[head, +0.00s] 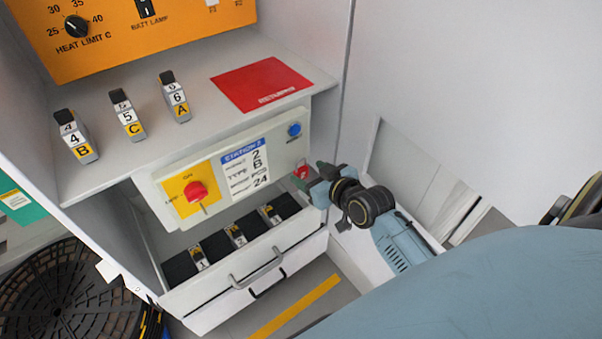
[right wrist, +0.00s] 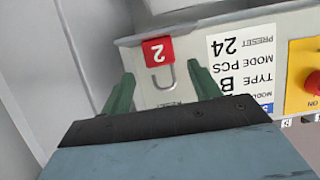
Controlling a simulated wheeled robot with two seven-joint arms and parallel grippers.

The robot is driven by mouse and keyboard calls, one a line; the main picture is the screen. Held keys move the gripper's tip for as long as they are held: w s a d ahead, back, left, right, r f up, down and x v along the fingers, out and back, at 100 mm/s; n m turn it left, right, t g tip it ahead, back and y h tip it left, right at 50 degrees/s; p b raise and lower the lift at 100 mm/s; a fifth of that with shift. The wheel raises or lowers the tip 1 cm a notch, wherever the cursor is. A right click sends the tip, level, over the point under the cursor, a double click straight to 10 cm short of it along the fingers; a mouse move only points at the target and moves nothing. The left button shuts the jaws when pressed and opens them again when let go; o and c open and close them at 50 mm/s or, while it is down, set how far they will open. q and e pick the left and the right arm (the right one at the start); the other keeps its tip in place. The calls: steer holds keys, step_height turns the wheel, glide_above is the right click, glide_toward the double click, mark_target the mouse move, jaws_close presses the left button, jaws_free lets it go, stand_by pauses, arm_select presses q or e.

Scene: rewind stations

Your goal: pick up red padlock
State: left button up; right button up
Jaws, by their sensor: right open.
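The red padlock (right wrist: 158,50), marked 2, shows in the right wrist view against the front of the white station panel, with its grey shackle toward my gripper. In the head view the padlock (head: 301,172) is a small red shape at the panel's right end, partly hidden by my gripper. My right gripper (right wrist: 160,80) is open, its green fingers on either side of the shackle end and the red body a little beyond the tips. Whether the fingers touch the padlock I cannot tell. In the head view my right gripper (head: 310,180) is beside the panel. My left gripper is not in view.
The station panel (head: 290,155) carries a red knob (head: 195,191) and a blue button (head: 295,129). Below is an open drawer (head: 250,262) with dark compartments. Above, the shelf holds several numbered blocks (head: 127,117) and a red mat (head: 260,82). A wall stands right.

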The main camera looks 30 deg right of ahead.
mark_target(302, 170)
steer(key=b+x, duration=0.1)
steer(key=x, duration=0.3)
steer(key=shift+w+a+f, duration=0.1)
steer(key=shift+w+f, duration=0.1)
steer(key=shift+c, duration=0.3)
steer(key=c, duration=1)
steer(key=shift+r, duration=0.1)
steer(key=shift+c, duration=0.2)
